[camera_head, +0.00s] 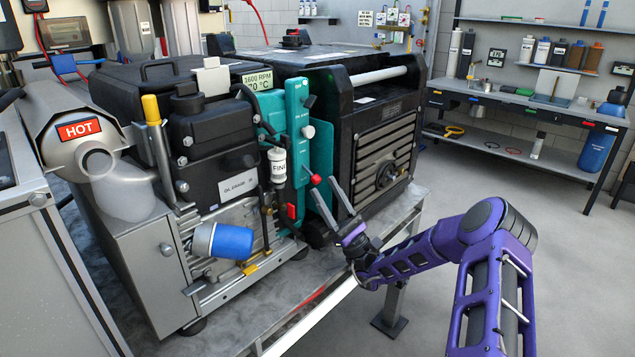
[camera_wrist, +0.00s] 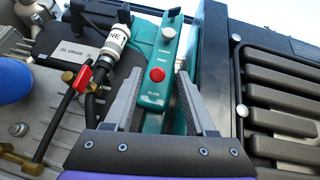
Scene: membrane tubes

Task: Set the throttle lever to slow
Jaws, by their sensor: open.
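The throttle lever's round red knob (camera_head: 315,180) stands out from the teal control panel (camera_head: 298,110) on the engine's right side. In the wrist view the red knob (camera_wrist: 157,74) is between the labels FAST above it and SLOW below it, closer to FAST. My gripper (camera_head: 325,187) is open and empty, with its fingers pointing up at the panel. In the wrist view my gripper (camera_wrist: 163,72) has one grey finger on each side of the knob's line. I cannot tell whether either finger touches the knob.
A white knob (camera_head: 308,131) sits higher on the panel. A red-handled valve (camera_wrist: 84,77) and black hose are left of my fingers. The black slatted housing (camera_head: 383,140) is close on the right. A muffler marked HOT (camera_head: 90,150) is far left. Open floor lies right of the bench.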

